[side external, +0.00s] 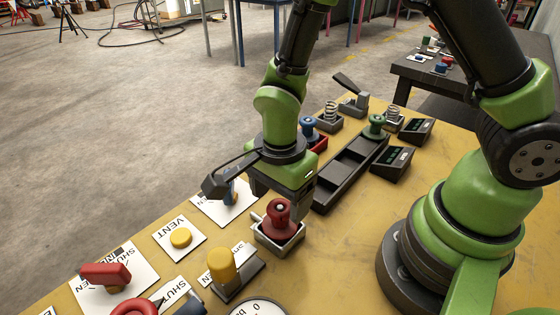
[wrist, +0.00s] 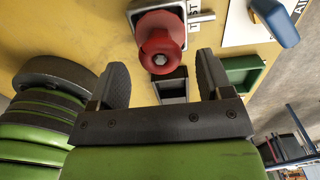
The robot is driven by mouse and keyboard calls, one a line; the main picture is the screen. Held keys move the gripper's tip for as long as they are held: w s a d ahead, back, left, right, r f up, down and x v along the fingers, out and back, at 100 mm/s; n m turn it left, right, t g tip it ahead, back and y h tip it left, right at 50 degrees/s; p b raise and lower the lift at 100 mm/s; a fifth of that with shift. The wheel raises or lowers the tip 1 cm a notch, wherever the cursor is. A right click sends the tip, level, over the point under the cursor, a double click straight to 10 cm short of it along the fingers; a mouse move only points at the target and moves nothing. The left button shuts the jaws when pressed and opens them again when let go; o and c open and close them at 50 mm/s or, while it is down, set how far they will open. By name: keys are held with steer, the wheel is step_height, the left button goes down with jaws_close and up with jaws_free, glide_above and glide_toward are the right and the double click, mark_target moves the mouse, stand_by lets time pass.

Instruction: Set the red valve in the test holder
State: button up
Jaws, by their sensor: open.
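The red valve (side external: 279,218), a flanged spool with a round knob top, stands upright in the square grey metal test holder (side external: 279,240). In the wrist view the red valve (wrist: 158,42) is seen from above, inside the holder (wrist: 190,18) beside a "TEST" label. The holder's floor and the valve's underside are hidden. My gripper (side external: 285,195) is just behind the valve in the side view. In the wrist view its two fingers (wrist: 161,80) are spread wide and empty, with the valve just beyond the fingertips and apparently not touched.
A long dark rack (side external: 350,172) with compartments lies behind, a green spool (side external: 376,123) at its far end. A blue spool (side external: 308,125) stands by it. A yellow knob block (side external: 224,267), yellow button (side external: 180,238) and red handle (side external: 106,274) crowd the front left.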

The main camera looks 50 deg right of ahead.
step_height(320, 180, up, 9)
step_height(320, 180, up, 8)
steer(key=r+n+t+y, duration=0.1)
steer(key=n+t, duration=0.2)
steer(key=n, duration=0.3)
glide_above(280, 206)
steer(key=s+d, duration=0.3)
steer(key=d, duration=0.1)
steer(key=s+d+r+n+t+y, duration=0.1)
steer(key=s+d+r+n+t, duration=0.2)
steer(key=s+n, duration=0.3)
steer(key=shift+s+r+n+t, duration=0.4)
steer(key=shift+r+n+t, duration=0.2)
steer(key=shift+r+n, duration=0.35)
